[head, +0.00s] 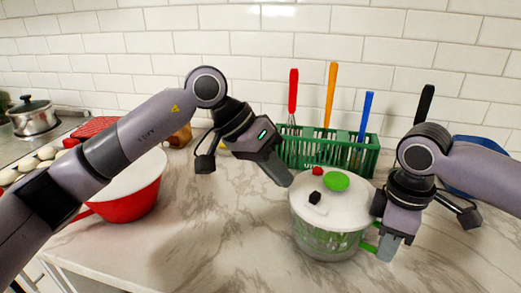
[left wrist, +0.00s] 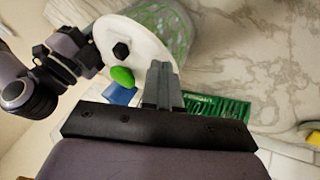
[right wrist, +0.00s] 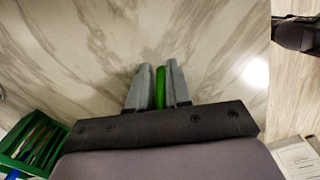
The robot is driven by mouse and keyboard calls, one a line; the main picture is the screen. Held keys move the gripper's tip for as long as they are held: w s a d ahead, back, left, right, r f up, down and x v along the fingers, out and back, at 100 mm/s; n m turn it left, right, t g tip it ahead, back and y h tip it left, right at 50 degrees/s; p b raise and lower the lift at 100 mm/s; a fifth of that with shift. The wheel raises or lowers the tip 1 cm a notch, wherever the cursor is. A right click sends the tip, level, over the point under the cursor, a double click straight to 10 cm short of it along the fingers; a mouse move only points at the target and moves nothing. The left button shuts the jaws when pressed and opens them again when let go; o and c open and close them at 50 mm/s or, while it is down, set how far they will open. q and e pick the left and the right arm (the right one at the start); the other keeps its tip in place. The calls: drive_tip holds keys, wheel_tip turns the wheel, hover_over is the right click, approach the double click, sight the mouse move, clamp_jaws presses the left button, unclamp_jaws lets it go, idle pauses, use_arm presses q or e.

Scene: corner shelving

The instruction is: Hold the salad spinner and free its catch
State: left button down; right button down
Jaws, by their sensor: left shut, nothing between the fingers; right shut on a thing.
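The salad spinner (head: 328,240) stands upright on the counter, with a clear bowl, green basket and white lid (head: 352,212). On the lid are a green knob (head: 336,181), a small red piece (head: 317,171) and a black piece (head: 315,197). Which one is the catch I cannot tell. My right gripper (head: 386,250) is shut on the spinner's green handle, seen between its fingers in the right wrist view (right wrist: 160,88). My left gripper (head: 287,181) is shut and empty beside the lid's left edge. The left wrist view shows its closed fingers (left wrist: 163,82) near the lid (left wrist: 142,38).
A green rack (head: 300,150) with red, orange and blue-handled utensils stands behind the spinner. A red and white bowl (head: 130,205) is at left, partly behind my left arm. A pot (head: 33,118) stands far left. The front counter is clear.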

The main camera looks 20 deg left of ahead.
sight(317, 196)
use_arm(q)
drive_tip(key=shift+s+d+r, duration=0.1)
drive_tip(key=shift+s+d, duration=0.35)
drive_tip(key=shift+d, duration=0.4)
drive_tip(key=shift+s+d+r, duration=0.1)
drive_tip(key=shift+s+d, duration=0.3)
drive_tip(key=shift+d, duration=0.45)
drive_tip(key=shift+s+d, duration=0.3)
drive_tip(key=shift+d, duration=0.35)
drive_tip(key=shift+s+d, duration=0.3)
drive_tip(key=shift+d, duration=0.3)
drive_tip(key=a, duration=0.1)
drive_tip(key=w+a, duration=0.1)
drive_tip(key=a, duration=0.1)
drive_tip(key=w+a, duration=0.1)
drive_tip(key=shift+a, duration=0.15)
drive_tip(key=v, duration=0.9)
drive_tip(key=shift+s+r, duration=0.2)
drive_tip(key=shift+r, duration=0.15)
